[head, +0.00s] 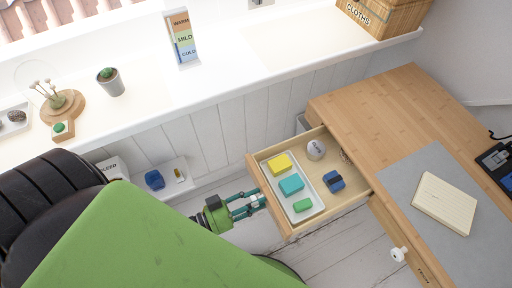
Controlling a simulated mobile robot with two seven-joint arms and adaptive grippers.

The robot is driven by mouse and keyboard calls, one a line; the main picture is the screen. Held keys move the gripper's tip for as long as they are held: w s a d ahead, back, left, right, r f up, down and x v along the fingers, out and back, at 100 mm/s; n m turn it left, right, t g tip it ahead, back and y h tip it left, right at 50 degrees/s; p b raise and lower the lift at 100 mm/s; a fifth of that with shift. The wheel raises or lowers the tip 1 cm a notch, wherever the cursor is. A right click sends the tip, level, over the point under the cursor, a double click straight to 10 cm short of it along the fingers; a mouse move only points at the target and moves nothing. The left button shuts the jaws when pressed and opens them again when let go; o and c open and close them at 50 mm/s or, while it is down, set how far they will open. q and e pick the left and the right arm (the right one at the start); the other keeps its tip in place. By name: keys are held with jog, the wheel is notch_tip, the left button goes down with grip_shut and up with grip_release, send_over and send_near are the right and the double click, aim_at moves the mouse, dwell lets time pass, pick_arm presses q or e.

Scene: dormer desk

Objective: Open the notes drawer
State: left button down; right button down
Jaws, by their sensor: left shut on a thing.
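A wooden drawer (280,222) is pulled well out of the left side of the wooden desk (372,106). Its label does not show, so I cannot read whether it is the notes drawer. Inside are a white tray with yellow, teal and green blocks, a dark blue item (333,181) and a round whitish item (316,149). My left gripper (260,201) is at the outer face of the drawer front, shut on its knob, which the fingers mostly hide. My right gripper is out of view.
A second desk drawer with a white knob (398,254) is closed at the lower right. A notepad (444,204) lies on the grey desk mat (400,174). The white sill (225,84) holds a cactus pot (110,82) and a basket (384,16). Pale floor lies below the open drawer.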

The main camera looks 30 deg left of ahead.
pick_arm(q)
jog(key=c, duration=0.9)
grip_release()
jog(key=shift+w+a+r, duration=0.1)
jog(key=shift+w+r, duration=0.15)
jog(key=shift+r, duration=0.1)
jog(key=shift+o, duration=0.2)
jog(key=shift+s+f, duration=0.1)
jog(key=shift+f, duration=0.05)
jog(key=v, duration=1.2)
